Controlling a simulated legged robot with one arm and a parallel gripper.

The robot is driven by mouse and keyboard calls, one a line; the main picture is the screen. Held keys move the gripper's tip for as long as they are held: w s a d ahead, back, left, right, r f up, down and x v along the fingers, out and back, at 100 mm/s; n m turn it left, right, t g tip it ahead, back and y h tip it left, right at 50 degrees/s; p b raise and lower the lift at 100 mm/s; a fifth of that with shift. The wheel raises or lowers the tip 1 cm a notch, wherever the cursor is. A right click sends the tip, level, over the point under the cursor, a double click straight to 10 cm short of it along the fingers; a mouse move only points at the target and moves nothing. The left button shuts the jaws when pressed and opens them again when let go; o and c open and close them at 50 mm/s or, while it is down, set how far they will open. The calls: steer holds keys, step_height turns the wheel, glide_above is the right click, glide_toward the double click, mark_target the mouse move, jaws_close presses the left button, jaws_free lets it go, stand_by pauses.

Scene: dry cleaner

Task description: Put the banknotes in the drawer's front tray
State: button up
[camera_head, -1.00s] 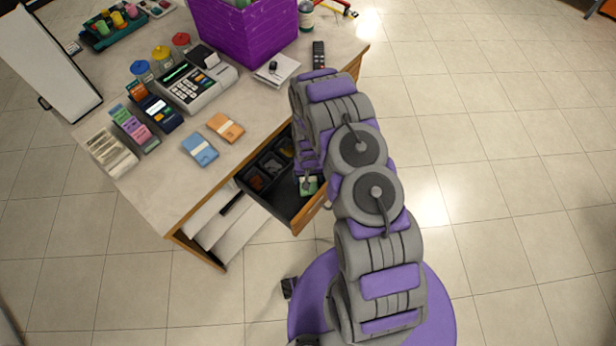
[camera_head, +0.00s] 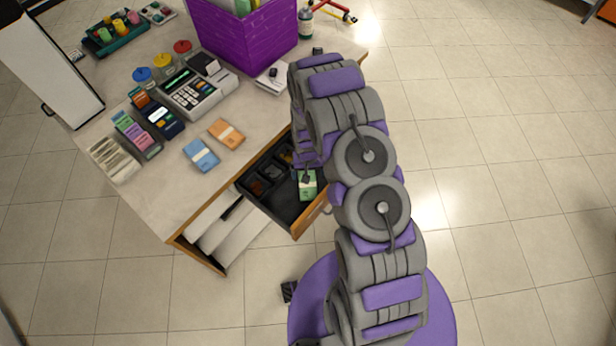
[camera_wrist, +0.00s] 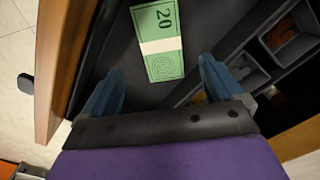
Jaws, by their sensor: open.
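A green banknote bundle (camera_head: 309,187) with a white band lies flat in the black front tray (camera_head: 283,207) of the open drawer. In the wrist view the green bundle (camera_wrist: 159,52), marked 20, lies just beyond my fingertips. My gripper (camera_wrist: 162,68) is open and empty, with one blue finger on each side and a gap to the bundle. In the head view my arm hides most of the gripper. A blue bundle (camera_head: 201,155) and an orange bundle (camera_head: 226,133) lie side by side on the counter above the drawer.
The drawer's coin compartments (camera_head: 268,172) sit behind the front tray. The counter also holds a cash register (camera_head: 197,92), a card terminal (camera_head: 160,117), a purple crate (camera_head: 245,38) and receipt holders (camera_head: 113,158). The wooden drawer front (camera_head: 312,214) rises at the tray's edge.

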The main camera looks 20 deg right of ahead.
steer(key=s+r, duration=0.3)
steer(key=r, duration=0.7)
steer(key=s+r, duration=0.4)
steer(key=r, duration=0.6)
steer(key=s+r, duration=0.3)
steer(key=r, duration=0.8)
steer(key=s+r+n+g, duration=0.1)
steer(key=s+r, duration=0.5)
steer(key=s, duration=0.6)
steer(key=s+r, duration=0.7)
steer(key=s, duration=0.5)
steer(key=shift+n+g, duration=0.4)
steer(key=shift+w+d, duration=0.1)
